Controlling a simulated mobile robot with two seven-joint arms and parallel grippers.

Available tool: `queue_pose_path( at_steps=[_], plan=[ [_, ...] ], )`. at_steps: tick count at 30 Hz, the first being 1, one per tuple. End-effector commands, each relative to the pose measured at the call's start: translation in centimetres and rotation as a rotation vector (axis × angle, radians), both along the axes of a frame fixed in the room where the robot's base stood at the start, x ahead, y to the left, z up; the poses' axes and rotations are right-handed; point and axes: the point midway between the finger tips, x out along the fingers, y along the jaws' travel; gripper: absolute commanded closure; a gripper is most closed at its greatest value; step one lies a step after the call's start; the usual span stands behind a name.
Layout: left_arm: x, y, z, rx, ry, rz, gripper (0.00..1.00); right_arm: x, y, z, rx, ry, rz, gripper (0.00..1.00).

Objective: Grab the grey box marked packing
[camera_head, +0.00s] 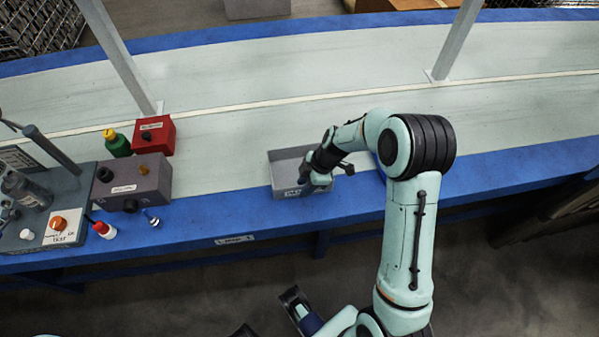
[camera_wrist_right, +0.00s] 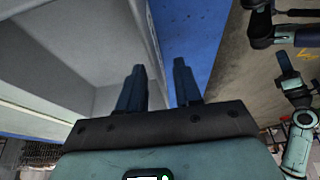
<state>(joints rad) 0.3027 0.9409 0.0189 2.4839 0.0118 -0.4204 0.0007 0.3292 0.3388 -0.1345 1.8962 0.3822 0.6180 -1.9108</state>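The grey box (camera_head: 285,191) is an open, shallow tray with small pale lettering on its front wall, too blurred to read. It rests at the near edge of the conveyor table, partly hidden by my right arm. My right gripper (camera_head: 310,177) is over its right part. In the right wrist view the gripper (camera_wrist_right: 159,78) is open. One finger shows against the inside of the box (camera_wrist_right: 105,60), the other against the blue table border outside. The box wall runs between them; I see no clear contact.
A grey box with knobs (camera_head: 150,185), a red box (camera_head: 155,134), a green bottle (camera_head: 118,146) and a grey test station (camera_head: 45,205) stand at the left. Pale posts (camera_head: 122,60) rise from the table. The table right of my arm is clear.

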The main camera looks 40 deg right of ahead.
Motion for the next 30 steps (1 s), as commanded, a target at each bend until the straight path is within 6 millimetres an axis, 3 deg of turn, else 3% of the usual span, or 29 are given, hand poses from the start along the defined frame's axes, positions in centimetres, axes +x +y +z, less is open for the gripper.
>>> queue_pose_path(
  at_steps=[5,13,14,17,30],
  plan=[
    [0.1,0.0,-0.2,0.0,-0.003,0.001,1.0,0.5,0.8,-2.2,0.001,0.002,0.0,0.66],
    [0.1,0.0,-0.2,0.001,-0.004,0.001,1.0,0.6,0.9,-2.5,0.0,0.0,-0.001,0.66],
    [0.1,0.0,-0.2,0.001,-0.004,0.001,1.0,0.6,0.9,-2.5,0.0,0.0,-0.001,0.69],
    [0.1,0.0,-0.2,0.001,-0.004,0.001,1.0,0.6,0.9,-2.4,0.0,0.0,-0.001,1.0],
    [0.1,0.0,-0.1,0.0,-0.003,0.001,1.0,0.6,0.9,-2.0,-0.001,-0.002,0.0,1.0]
  ],
)
